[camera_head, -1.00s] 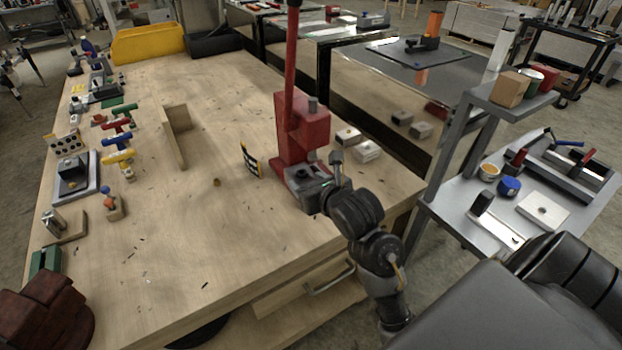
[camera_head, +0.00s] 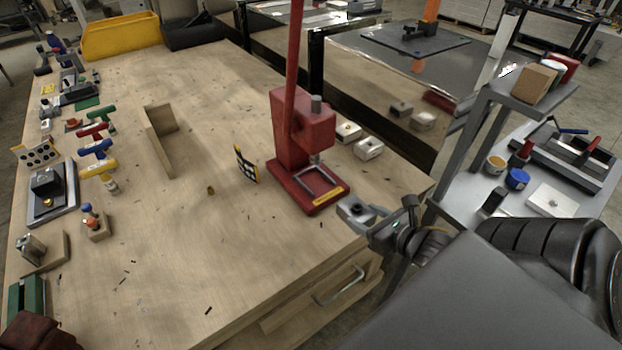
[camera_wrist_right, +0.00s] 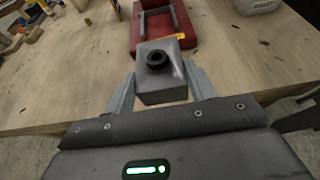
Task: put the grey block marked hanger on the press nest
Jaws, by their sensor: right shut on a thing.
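A grey block (camera_head: 354,208) is held by my right gripper (camera_head: 368,218), off the front right of the red press. In the right wrist view the block (camera_wrist_right: 165,90) sits between the two fingers of the gripper (camera_wrist_right: 160,84), with a dark round fitting on its top. No hanger marking is legible. The press nest (camera_head: 320,183) is a silver U-shaped frame on the red press base (camera_head: 305,196), and it looks empty. In the right wrist view the nest (camera_wrist_right: 166,22) lies ahead of the block, apart from it.
The red press column (camera_head: 296,130) and its ram stand behind the nest. Two pale blocks (camera_head: 368,148) lie to its right. An upright wooden bracket (camera_head: 160,140) stands farther left. The table front is mostly clear.

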